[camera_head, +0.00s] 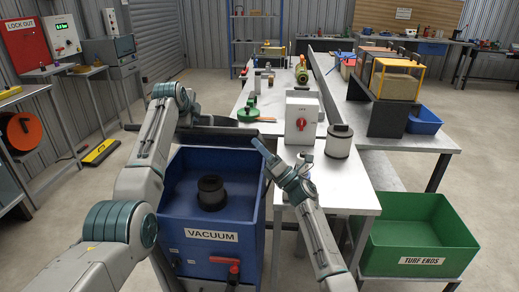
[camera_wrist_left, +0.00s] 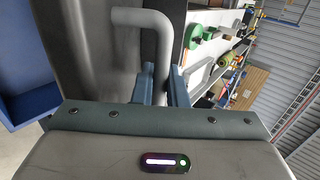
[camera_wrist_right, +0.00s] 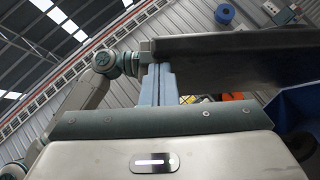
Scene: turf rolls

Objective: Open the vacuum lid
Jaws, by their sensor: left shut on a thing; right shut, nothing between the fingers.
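The vacuum is a blue box (camera_head: 175,195) labelled VACUUM, front left in the head view. Its dark lid (camera_head: 228,131) stands raised at the back edge, and a black round port (camera_head: 211,192) shows inside. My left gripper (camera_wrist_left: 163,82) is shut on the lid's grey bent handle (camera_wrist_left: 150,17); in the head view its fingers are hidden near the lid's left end. My right gripper (camera_head: 258,143) is shut and empty by the lid's right end. In the right wrist view its fingers (camera_wrist_right: 157,75) are close to the lid's edge (camera_wrist_right: 235,44); I cannot tell whether they touch.
A red valve handle (camera_head: 234,268) is on the box front. A green bin (camera_head: 420,235) labelled TURF ENDS is front right.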

